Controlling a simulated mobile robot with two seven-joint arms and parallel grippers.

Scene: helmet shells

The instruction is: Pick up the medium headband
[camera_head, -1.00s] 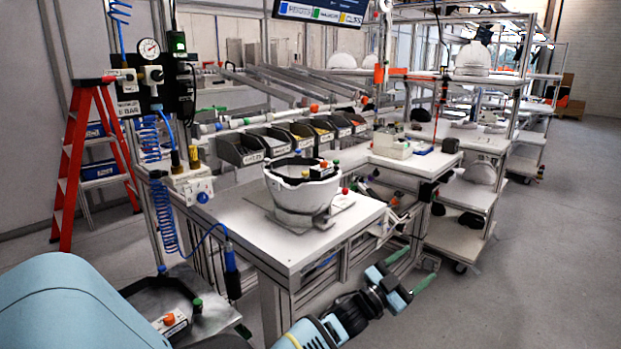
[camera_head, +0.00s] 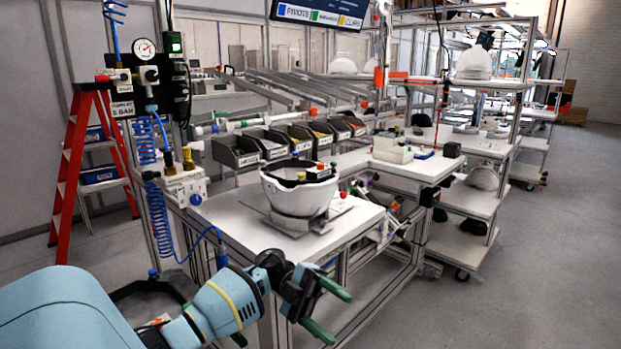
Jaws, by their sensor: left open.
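My left gripper (camera_head: 340,318) is open and empty, its green fingers spread in front of the workbench's near edge and below its top. I cannot tell which part is the medium headband. A white helmet shell (camera_head: 295,198) sits upside down on a fixture on the bench, with a dark band-like part (camera_head: 284,171) and coloured knobs at its rim. Another dark curved part (camera_head: 138,287) shows at the lower left, mostly hidden behind my left arm. My right gripper is out of view.
The white workbench (camera_head: 235,222) has a row of dark bins (camera_head: 237,150) behind it. A pneumatic panel with a blue coiled hose (camera_head: 160,215) stands at its left. A red ladder (camera_head: 72,170) is further left. Shelves with white shells (camera_head: 473,62) stand right. Floor at right is clear.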

